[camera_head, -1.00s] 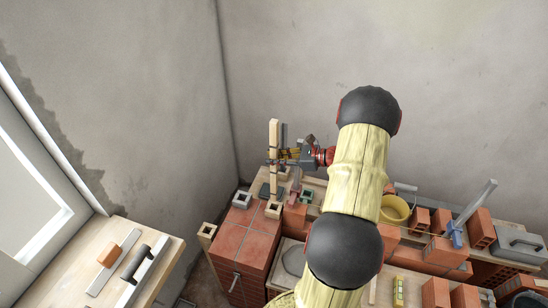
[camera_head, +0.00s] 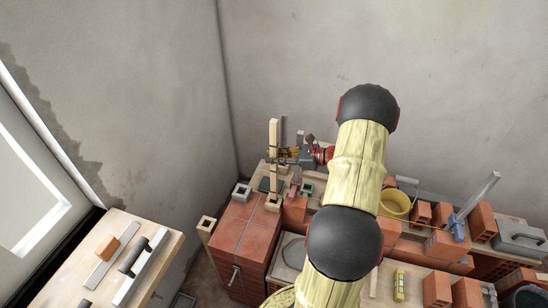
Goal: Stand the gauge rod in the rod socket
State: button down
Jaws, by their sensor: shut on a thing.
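The gauge rod (camera_head: 274,145) is a long, pale wooden bar with dark bands, standing about upright. My gripper (camera_head: 281,155) is shut around its middle from the right. A pale square wooden socket (camera_head: 273,204) sits at the brick stand's back right corner, directly below the rod in the head view. The rod's lower end meets the socket's rim in the picture; I cannot tell whether it is inside or just above or behind it. A grey square socket (camera_head: 242,191) and another wooden one (camera_head: 206,224) stand to the left. Which is the rod socket is not marked.
A grey upright bar (camera_head: 284,130) shows just behind the rod. A yellow bucket (camera_head: 394,205), loose bricks (camera_head: 438,290) and a blue-handled tool (camera_head: 458,226) crowd the right. A wooden table (camera_head: 165,238) with trowels is at lower left.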

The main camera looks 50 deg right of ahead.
jog(key=shift+f, duration=0.8)
dwell(0.9)
jog(key=shift+f+b, duration=0.65)
jog(key=shift+f, duration=0.2)
jog(key=shift+f+b, duration=0.95)
jog(key=shift+f, duration=0.65)
jog(key=c, duration=1.6)
grip_release()
jog(key=shift+s, duration=0.15)
send_near(277, 169)
jog(key=shift+s+d, duration=0.2)
jog(key=shift+d, duration=0.1)
